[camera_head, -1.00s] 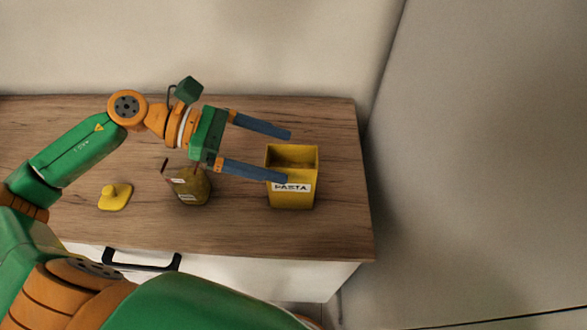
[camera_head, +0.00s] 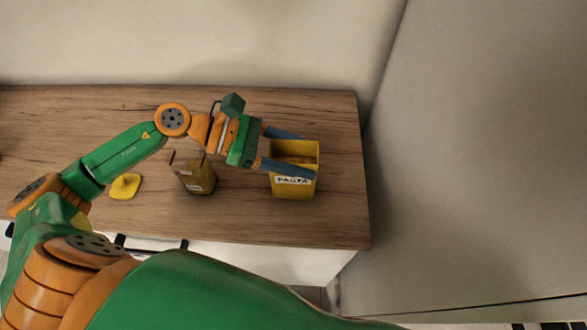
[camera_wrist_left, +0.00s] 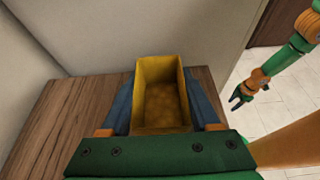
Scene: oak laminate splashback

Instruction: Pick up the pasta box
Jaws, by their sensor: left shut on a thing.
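The pasta box (camera_head: 294,190) is a yellow, open-topped box with a white PASTA label, upright near the right end of the wooden counter. My left gripper (camera_head: 301,156) is shut on it, with one blue finger along the front side across the label's top and the other at the back. In the left wrist view the box (camera_wrist_left: 160,68) sits between both fingers, with golden contents visible inside. My right gripper (camera_wrist_left: 240,98) shows small in the left wrist view, away from the box over the floor, its fingers apart.
A yellow lid with a knob (camera_head: 125,186) lies farther left. The wooden counter (camera_head: 230,225) has bare room in front; a grey wall (camera_head: 480,170) rises on the right.

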